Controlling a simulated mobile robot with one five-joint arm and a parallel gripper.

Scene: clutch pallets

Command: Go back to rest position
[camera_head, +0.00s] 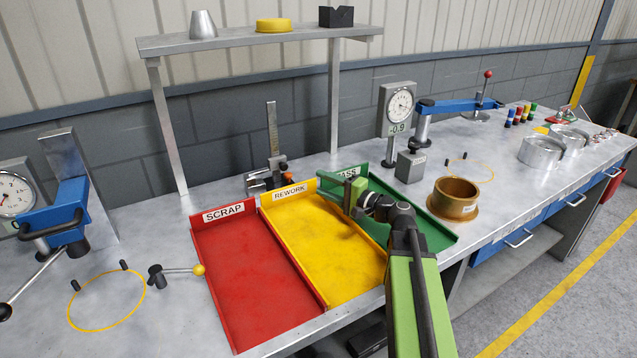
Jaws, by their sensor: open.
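My gripper (356,196) is at the end of my green and black arm, which reaches in from the lower right. It hangs over the border between the yellow REWORK tray (325,250) and the green PASS tray (437,236). It is open, and I see nothing held in it. My arm hides part of the green tray. A brass-coloured flanged ring (455,199) stands on the bench just right of the green tray, apart from my gripper.
A red SCRAP tray (245,275) lies left of the yellow one. A dial gauge (398,110) and blue lever arm (455,106) stand behind. A clamp with a yellow-knobbed lever (176,272) is at left. A raised shelf (250,40) spans the back. Metal cups (541,152) stand right.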

